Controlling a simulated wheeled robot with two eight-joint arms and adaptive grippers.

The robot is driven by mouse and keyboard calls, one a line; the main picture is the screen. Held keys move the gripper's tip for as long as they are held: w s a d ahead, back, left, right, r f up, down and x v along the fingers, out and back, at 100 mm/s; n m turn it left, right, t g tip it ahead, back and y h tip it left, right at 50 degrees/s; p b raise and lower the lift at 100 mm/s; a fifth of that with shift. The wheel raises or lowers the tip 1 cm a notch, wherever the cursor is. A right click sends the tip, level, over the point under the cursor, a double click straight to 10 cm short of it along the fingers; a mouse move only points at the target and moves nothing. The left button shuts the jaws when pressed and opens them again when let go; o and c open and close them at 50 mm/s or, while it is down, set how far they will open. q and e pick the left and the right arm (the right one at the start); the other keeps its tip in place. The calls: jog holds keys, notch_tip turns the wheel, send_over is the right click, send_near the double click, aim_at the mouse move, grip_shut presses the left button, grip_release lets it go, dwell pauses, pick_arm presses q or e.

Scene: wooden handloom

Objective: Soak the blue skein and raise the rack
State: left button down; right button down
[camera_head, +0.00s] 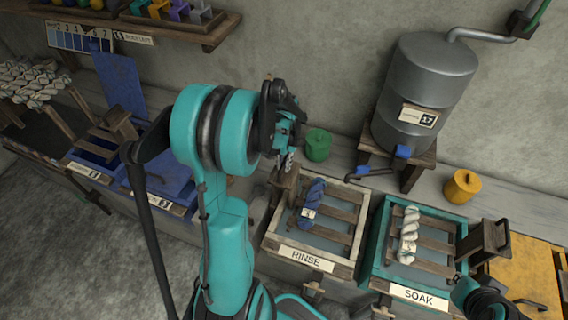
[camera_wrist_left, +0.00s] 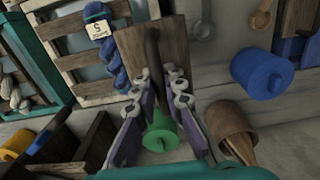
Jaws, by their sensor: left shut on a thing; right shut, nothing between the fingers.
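The blue skein (camera_head: 313,203) hangs over the wooden slats of the rack in the RINSE tub (camera_head: 304,258); it also shows with its tag in the left wrist view (camera_wrist_left: 112,62). My left gripper (camera_head: 288,150) is beside that tub's rear left corner. Its fingers are shut on the rack's dark handle bar, in front of the wooden handle plate (camera_wrist_left: 138,42). A white skein (camera_head: 409,235) hangs on the rack in the teal SOAK tub (camera_head: 378,225). My right gripper (camera_head: 461,284) is low at the SOAK tub's front right corner, shut; its fingers are mostly hidden.
A grey metal tank (camera_head: 425,85) stands behind the tubs on a wooden stand. A green pot (camera_head: 317,145) and a yellow pot (camera_head: 462,187) stand on the ledge. The SOAK rack's wooden handle (camera_head: 483,242) rises at its right. Blue tubs (camera_head: 160,195) are at the left.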

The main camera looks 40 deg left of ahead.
pick_arm(q)
notch_tip(320, 180, down, 18)
jog(key=b, duration=1.6)
jog(key=shift+f, duration=0.2)
jog(key=shift+r, duration=0.1)
dwell(3.3)
